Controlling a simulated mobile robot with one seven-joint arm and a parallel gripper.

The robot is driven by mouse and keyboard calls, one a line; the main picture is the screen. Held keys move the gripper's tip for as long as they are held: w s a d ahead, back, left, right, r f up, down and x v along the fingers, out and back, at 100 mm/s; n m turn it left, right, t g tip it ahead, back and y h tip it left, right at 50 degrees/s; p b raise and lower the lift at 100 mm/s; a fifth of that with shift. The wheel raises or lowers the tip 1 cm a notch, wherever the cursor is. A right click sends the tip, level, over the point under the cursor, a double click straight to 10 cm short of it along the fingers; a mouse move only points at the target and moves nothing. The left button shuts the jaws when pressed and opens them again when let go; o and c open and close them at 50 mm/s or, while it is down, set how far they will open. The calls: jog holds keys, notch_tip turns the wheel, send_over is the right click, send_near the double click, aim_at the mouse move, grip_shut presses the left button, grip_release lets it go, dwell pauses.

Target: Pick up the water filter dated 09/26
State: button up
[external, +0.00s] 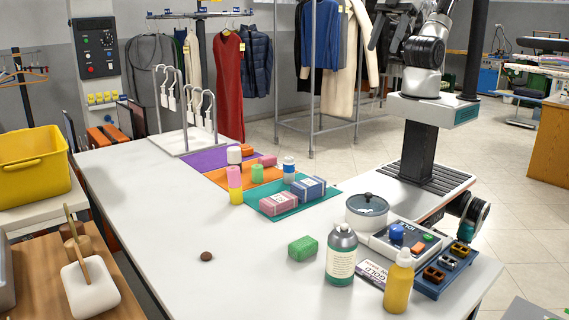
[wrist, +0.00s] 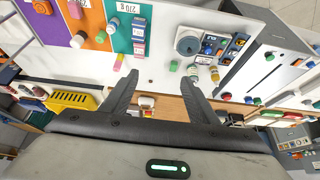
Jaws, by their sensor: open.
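No date 09/26 is legible in either view, so I cannot tell which item is the water filter. My gripper (wrist: 163,75) is open and empty, high above and apart from the table. In the external view my arm is raised at the upper right.
A pot (external: 367,210), grey bottle (external: 341,255), yellow bottle (external: 399,283), green block (external: 303,248) and blue tray (external: 442,274) crowd the table's right end. A white rack (external: 184,140) stands at the back. The table's left-middle is mostly clear, with a small brown item (external: 206,256).

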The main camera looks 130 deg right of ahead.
jog(key=w+d+f+m+b, duration=0.75)
jog(key=w+d, duration=0.25)
jog(key=d, duration=0.2)
jog(key=n+g+b, duration=0.5)
send_over(289, 158)
notch_tip(289, 158, down, 17)
jog(key=shift+g, duration=0.3)
jog(key=f, duration=1.1)
jog(key=shift+w+a+f, duration=0.25)
jog(key=shift+a+f, duration=0.05)
jog(key=shift+f, duration=0.1)
jog(key=shift+s+d+f+b, duration=0.1)
jog(key=shift+f, duration=0.95)
jog(key=shift+s+d+f+b, duration=0.15)
jog(key=shift+f, duration=0.85)
jog(key=shift+s+d+f+b, duration=0.1)
jog(key=shift+f, duration=0.95)
jog(key=shift+r, duration=0.1)
jog(key=c, duration=1.2)
